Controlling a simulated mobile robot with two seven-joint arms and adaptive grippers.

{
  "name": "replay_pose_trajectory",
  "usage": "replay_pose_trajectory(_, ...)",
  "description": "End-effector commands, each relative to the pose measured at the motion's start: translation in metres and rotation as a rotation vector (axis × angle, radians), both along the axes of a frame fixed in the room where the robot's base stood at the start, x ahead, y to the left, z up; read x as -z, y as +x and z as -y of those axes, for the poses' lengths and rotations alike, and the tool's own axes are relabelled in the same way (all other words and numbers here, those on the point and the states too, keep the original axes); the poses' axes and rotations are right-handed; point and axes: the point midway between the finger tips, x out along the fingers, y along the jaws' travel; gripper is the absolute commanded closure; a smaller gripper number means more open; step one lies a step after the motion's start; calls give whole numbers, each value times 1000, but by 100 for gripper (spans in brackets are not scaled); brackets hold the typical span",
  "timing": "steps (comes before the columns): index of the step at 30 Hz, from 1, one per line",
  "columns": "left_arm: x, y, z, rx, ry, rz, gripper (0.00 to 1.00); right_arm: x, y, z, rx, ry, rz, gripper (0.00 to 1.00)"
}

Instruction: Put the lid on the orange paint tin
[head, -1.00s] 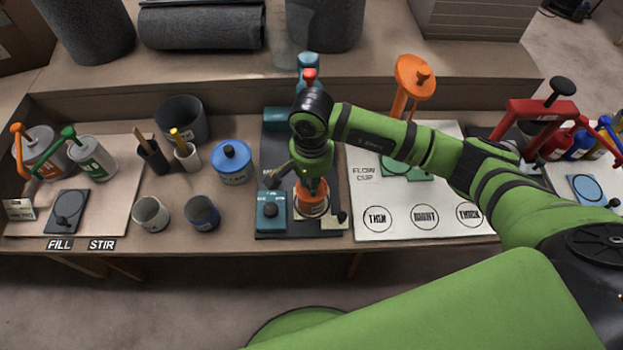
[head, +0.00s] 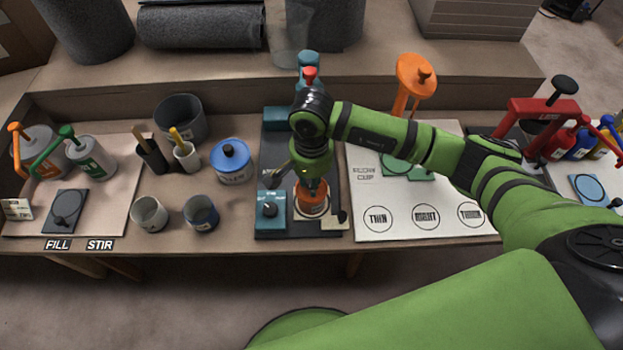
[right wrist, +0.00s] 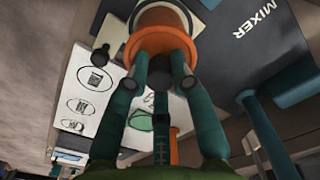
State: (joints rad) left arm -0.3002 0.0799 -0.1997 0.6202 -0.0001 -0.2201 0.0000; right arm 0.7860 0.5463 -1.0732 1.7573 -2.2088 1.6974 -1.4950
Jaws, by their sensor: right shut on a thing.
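The orange paint tin (head: 313,201) stands on the dark mixer base at the bench's front middle. My right gripper (head: 313,182) points down right over it. In the right wrist view, the fingers (right wrist: 165,78) are shut on a dark knob (right wrist: 160,80) of the orange lid (right wrist: 163,46). The lid lies at the top of the tin, in line with it. I cannot tell whether it is fully seated, as the fingers and arm hide part of the rim. My left gripper is not in view.
The mixer (head: 277,118) has its teal column behind and a teal box (head: 271,212) beside the tin on the left. A blue-lidded tin (head: 231,163) stands further left, near two cups. A white flow-cup board (head: 385,218) lies to the right.

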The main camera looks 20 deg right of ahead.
Motion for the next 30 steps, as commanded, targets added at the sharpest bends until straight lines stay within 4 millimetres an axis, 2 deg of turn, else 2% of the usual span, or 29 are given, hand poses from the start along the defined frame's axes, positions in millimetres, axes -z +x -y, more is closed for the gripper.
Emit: replay_pose_trajectory(30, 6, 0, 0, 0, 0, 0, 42, 0, 0, 0, 0, -1, -1, 93)
